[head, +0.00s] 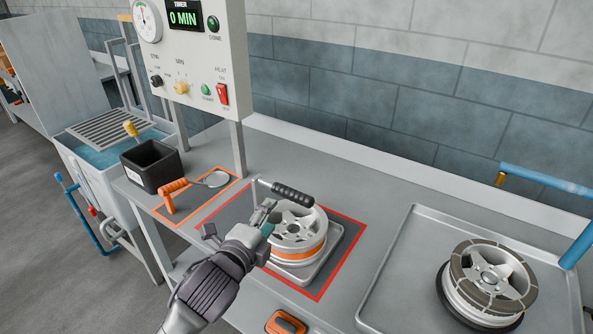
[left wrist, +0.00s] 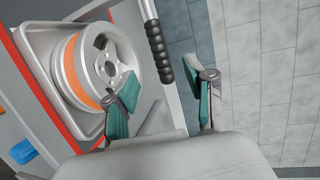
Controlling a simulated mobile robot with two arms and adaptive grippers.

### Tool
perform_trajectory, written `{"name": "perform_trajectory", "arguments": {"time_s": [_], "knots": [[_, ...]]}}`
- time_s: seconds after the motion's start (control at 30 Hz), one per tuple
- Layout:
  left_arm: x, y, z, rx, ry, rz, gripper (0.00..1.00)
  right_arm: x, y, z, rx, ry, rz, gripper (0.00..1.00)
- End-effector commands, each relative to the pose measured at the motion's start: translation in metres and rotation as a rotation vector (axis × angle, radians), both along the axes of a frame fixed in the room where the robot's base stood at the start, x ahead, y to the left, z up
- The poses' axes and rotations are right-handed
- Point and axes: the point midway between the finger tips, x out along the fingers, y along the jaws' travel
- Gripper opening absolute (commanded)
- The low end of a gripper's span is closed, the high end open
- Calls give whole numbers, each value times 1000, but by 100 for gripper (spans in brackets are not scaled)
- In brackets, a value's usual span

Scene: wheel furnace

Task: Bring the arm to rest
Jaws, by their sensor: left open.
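My left gripper (head: 262,220) is open and empty, near the left side of a silver wheel with an orange band (head: 296,235). In the left wrist view my two teal-padded fingers (left wrist: 165,100) stand apart with nothing between them. The wheel lies on a small metal tray (head: 318,267) inside a red-outlined square on the bench. A bar with a black ribbed handle (head: 292,193) sits by the wheel's far side; in the left wrist view the handle (left wrist: 158,52) shows just beyond my fingers. I cannot tell whether the gripper touches the wheel. My right gripper is out of view.
A control panel (head: 195,50) reading 0 MIN stands behind on posts. Left are a black bin (head: 151,165), an orange-handled tool (head: 172,190) and a water tank (head: 95,155). Right is a large tray (head: 400,262) with a second wheel (head: 487,282). An orange object (head: 286,323) lies in front.

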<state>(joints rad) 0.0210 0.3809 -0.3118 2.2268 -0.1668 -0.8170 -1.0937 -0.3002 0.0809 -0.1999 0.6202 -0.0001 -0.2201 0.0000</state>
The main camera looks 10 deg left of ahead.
Motion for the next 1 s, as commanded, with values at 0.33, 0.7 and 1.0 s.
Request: {"name": "perform_trajectory", "arguments": {"time_s": [0.33,0.7,1.0], "knots": [[-76,14,-93,-458,400,265,54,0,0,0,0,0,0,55],[-216,25,-177,-959,840,824,54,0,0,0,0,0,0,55],[-268,25,-221,-1088,974,1100,54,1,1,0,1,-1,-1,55]]}}
